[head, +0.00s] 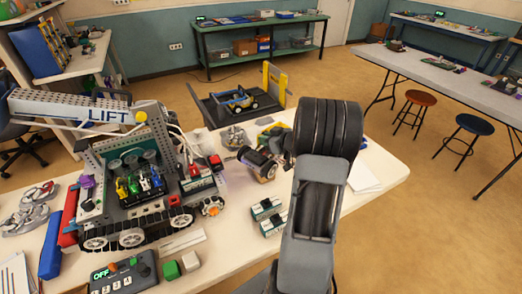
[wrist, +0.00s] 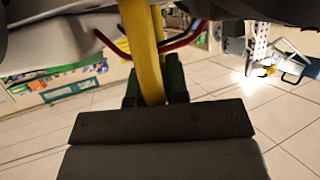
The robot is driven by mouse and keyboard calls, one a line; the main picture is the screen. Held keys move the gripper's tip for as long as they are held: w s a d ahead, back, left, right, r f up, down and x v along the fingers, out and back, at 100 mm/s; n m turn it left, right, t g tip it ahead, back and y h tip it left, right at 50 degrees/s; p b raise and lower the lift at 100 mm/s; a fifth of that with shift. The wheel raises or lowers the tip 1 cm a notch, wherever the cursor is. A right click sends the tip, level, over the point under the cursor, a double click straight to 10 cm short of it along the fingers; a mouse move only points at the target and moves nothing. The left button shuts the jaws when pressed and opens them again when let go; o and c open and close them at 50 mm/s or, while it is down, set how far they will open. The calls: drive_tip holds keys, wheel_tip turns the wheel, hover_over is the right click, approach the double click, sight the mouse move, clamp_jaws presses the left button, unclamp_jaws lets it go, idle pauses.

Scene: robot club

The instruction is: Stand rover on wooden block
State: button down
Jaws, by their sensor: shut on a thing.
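In the head view a small rover (head: 258,161) with dark wheels and bits of blue shows over the white table, just left of my arm. A tan patch shows at its lower right; I cannot tell whether this is the wooden block or part of the rover. The bar looks like part of the rover, most of which is out of that view. In the head view my gripper is hidden behind my arm.
A large tracked LIFT model (head: 130,185) fills the table's left. Two small green-topped boxes (head: 268,216) lie near my arm, and a control box (head: 122,274) at the front. Another blue and yellow rover (head: 237,101) stands on a dark platform behind. White sheets (head: 362,178) lie right.

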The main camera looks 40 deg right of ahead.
sight(264, 150)
drive_tip(key=w+f, duration=0.2)
drive_tip(key=w+d+f, duration=0.1)
drive_tip(key=w+f, duration=0.2)
drive_tip(key=shift+d+f, duration=0.1)
drive_tip(key=shift+f, duration=0.25)
wheel_tip(264, 150, down, 3)
drive_tip(key=shift+w+r, duration=0.15)
drive_tip(key=shift+r, duration=0.05)
drive_tip(key=shift+f, duration=0.3)
drive_tip(key=shift+f, duration=0.1)
drive_tip(key=shift+f, duration=0.3)
drive_tip(key=shift+f+b, duration=0.2)
drive_tip(key=shift+b, duration=0.1)
